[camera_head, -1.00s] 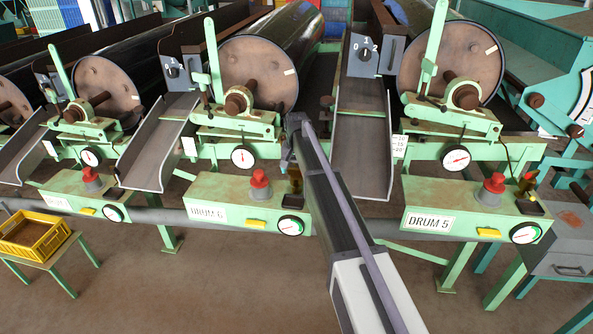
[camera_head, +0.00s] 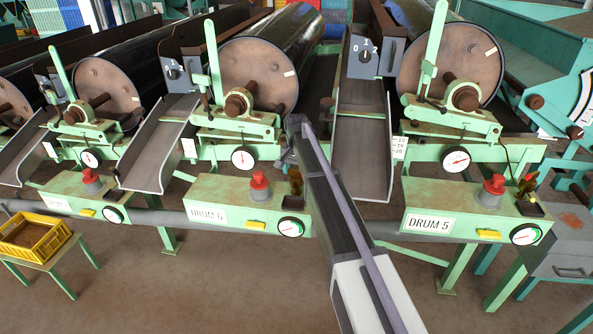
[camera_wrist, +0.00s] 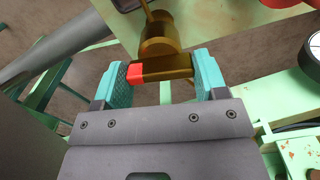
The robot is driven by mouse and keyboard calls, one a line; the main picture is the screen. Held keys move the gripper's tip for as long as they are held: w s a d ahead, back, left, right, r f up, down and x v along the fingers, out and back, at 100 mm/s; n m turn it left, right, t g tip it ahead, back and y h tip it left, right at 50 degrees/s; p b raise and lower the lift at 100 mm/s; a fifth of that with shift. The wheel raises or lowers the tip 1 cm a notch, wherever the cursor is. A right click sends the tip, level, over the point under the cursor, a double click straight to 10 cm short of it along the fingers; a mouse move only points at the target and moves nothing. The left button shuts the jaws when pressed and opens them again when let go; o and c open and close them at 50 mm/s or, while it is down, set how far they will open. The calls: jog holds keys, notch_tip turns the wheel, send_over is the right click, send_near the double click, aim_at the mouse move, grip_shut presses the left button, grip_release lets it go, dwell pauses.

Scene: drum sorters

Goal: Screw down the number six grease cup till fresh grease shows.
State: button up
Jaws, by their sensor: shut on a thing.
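The number six grease cup (camera_head: 295,182) is a small brass fitting at the right end of the green DRUM 6 box (camera_head: 233,208). In the wrist view the brass cup (camera_wrist: 158,32) has a crossbar (camera_wrist: 165,68) with one red end. My gripper (camera_wrist: 163,76) has its teal finger pads at the two ends of this crossbar and is shut on it. The left pad is at the red end. In the head view my gripper's fingers are mostly hidden by the wrist and arm. I cannot make out any grease around the cup.
On the DRUM 6 box are a red knob (camera_head: 259,187) and a pressure gauge (camera_head: 291,227). A dial (camera_head: 243,157) and a sloped chute (camera_head: 362,155) stand close by. The DRUM 5 box (camera_head: 470,212) is to the right. A yellow crate (camera_head: 30,238) sits at lower left.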

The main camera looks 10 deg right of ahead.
aim_at(297, 170)
jog(key=m, duration=1.2)
jog(key=shift+m, duration=0.3)
dwell(0.3)
jog(key=o, duration=0.9)
jog(key=shift+o, duration=0.2)
notch_tip(297, 170, up, 11)
jog(key=p, duration=1.1)
